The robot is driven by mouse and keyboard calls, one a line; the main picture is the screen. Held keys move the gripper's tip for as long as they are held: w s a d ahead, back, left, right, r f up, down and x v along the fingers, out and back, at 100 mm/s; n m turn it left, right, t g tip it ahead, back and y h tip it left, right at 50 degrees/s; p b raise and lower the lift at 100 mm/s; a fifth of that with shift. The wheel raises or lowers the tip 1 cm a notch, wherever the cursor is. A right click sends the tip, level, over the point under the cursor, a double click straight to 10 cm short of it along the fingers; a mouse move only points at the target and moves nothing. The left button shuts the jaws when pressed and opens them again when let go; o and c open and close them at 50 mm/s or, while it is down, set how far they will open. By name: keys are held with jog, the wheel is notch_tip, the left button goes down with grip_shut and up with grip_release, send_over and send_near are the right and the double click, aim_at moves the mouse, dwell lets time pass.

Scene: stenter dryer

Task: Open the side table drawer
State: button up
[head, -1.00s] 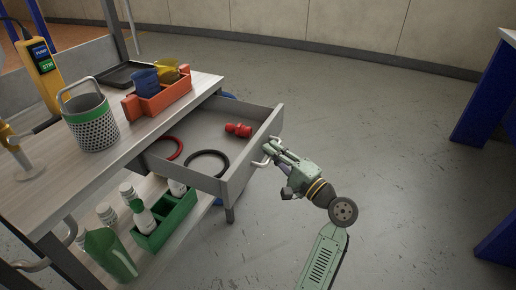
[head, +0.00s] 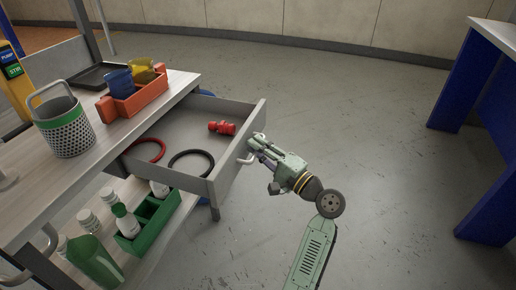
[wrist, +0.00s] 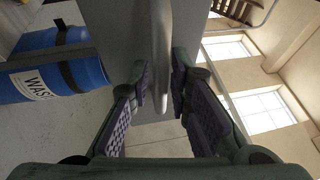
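The side table (head: 38,170) stands at the left with a wood-look top. Its grey drawer (head: 240,155) is pulled well out, its inside in plain view. A red fitting (head: 222,128), a red ring (head: 150,150) and a black ring (head: 190,163) lie in it. My gripper (head: 253,150) is at the pale handle (head: 244,158) on the drawer front. The exact contact is partly hidden.
On the tabletop are a perforated basket (head: 66,132), an orange bin (head: 137,97) with cups and a black tray (head: 103,74). A green caddy (head: 150,225) with bottles is on the lower shelf. Open floor lies right, before a blue-legged table (head: 458,85).

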jog(key=v, duration=1.2)
jog(key=shift+s+r, duration=0.1)
